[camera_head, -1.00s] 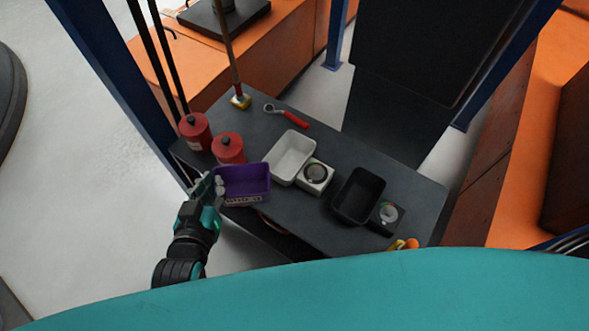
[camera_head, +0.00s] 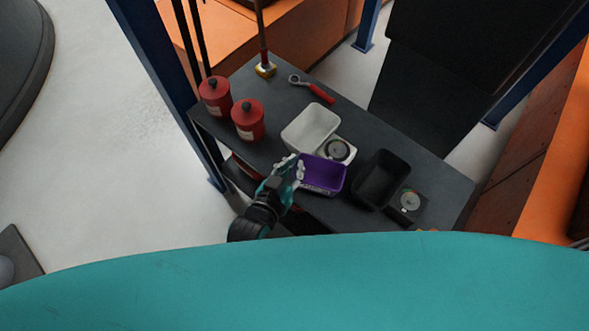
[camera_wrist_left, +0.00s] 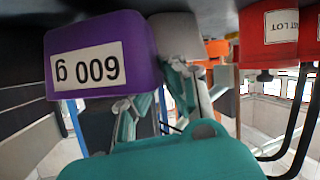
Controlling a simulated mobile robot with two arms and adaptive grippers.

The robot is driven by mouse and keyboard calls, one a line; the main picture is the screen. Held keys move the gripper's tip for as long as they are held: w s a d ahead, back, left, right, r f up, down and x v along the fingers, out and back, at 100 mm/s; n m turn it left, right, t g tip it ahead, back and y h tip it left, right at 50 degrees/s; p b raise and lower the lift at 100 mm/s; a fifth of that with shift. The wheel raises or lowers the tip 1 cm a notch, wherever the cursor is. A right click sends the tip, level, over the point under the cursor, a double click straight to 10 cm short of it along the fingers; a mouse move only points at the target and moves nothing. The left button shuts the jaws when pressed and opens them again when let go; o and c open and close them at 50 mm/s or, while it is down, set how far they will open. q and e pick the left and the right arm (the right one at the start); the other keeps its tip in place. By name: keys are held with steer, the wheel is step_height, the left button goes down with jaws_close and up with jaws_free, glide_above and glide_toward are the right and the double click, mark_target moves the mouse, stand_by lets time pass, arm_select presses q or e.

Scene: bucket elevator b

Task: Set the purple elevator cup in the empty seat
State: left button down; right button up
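The purple cup (camera_head: 322,175) is an open-topped bin at the table's near side, in front of the white bin. My left gripper (camera_head: 296,170) is at its left end and appears shut on that end. In the left wrist view the cup (camera_wrist_left: 100,55) fills the upper left, its white label reading "600 g" upside down, and the fingers (camera_wrist_left: 165,95) are by its edge. Whether the cup clears the tabletop is unclear. I cannot make out an empty seat in these views. My right gripper is not in view.
The dark table (camera_head: 290,98) holds a white bin (camera_head: 310,127) with a round-topped block (camera_head: 337,151), a black bin (camera_head: 381,179) with a dark block (camera_head: 408,205), two red canisters (camera_head: 248,119), and a red-handled wrench (camera_head: 314,88). A dark panel (camera_head: 455,60) stands behind.

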arm_select(q)
steer(key=shift+f, duration=1)
steer(key=shift+f, duration=0.1)
steer(key=c, duration=1.5)
jaws_free()
steer(key=shift+f, duration=0.1)
steer(key=v, duration=1.2)
